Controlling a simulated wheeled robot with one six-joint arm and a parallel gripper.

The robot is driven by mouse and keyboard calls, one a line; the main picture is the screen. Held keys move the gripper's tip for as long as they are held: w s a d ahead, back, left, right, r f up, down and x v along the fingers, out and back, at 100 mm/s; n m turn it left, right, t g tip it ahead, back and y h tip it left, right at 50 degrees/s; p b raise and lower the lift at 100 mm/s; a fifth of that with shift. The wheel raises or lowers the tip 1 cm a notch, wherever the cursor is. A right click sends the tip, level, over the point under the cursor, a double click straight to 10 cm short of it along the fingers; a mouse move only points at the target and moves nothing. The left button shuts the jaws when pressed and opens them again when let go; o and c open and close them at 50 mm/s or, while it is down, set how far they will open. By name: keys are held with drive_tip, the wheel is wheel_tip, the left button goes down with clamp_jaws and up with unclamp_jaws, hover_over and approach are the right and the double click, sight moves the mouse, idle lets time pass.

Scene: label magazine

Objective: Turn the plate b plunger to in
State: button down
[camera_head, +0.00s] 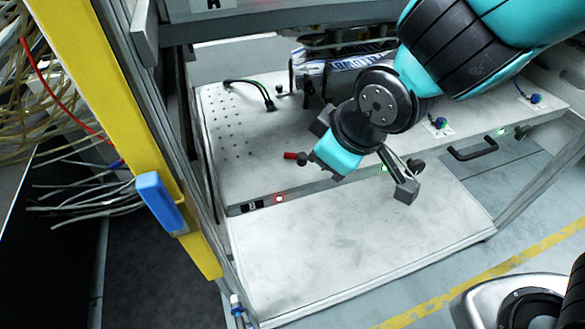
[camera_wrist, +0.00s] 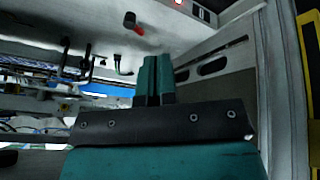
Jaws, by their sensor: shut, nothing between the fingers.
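My gripper (camera_head: 334,168) hangs over the front part of the pale bench in the head view. Its two teal fingers (camera_wrist: 157,62) lie together in the wrist view, with nothing between them. A red-tipped plunger (camera_head: 291,156) with a dark knob lies just left of the fingers in the head view. It also shows beyond the fingertips in the wrist view (camera_wrist: 134,24), apart from them. Another dark knob (camera_head: 416,165) stands right of the gripper, and a third (camera_head: 522,132) is at the far right. I cannot read which one belongs to plate b.
A red light (camera_head: 279,199) and green lights (camera_head: 383,168) sit along the bench's front edge. A black handle (camera_head: 473,149) is at the right. A yellow post (camera_head: 120,130) with a blue block (camera_head: 159,201) stands at the left. The lower white panel (camera_head: 345,245) is clear.

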sight(296, 157)
drive_tip(key=w+a+f+n, duration=0.1)
drive_tip(key=w+a+f, duration=0.1)
drive_tip(key=f, duration=0.2)
drive_tip(key=w+a+f+n+t+b, duration=0.1)
drive_tip(key=w+a+f, duration=0.1)
drive_tip(key=f, duration=0.2)
drive_tip(key=w+a+f+n+t, duration=0.1)
drive_tip(key=w+a+f, duration=0.1)
drive_tip(key=w+f, duration=0.1)
drive_tip(key=shift+w+f, duration=0.1)
drive_tip(key=shift+f, duration=0.7)
drive_tip(key=w, duration=0.3)
drive_tip(key=shift+w+d+f, duration=0.15)
drive_tip(key=shift+w+d, duration=0.05)
drive_tip(key=shift+d, duration=0.1)
drive_tip(key=shift+w+d, duration=0.1)
drive_tip(key=shift+w, duration=0.3)
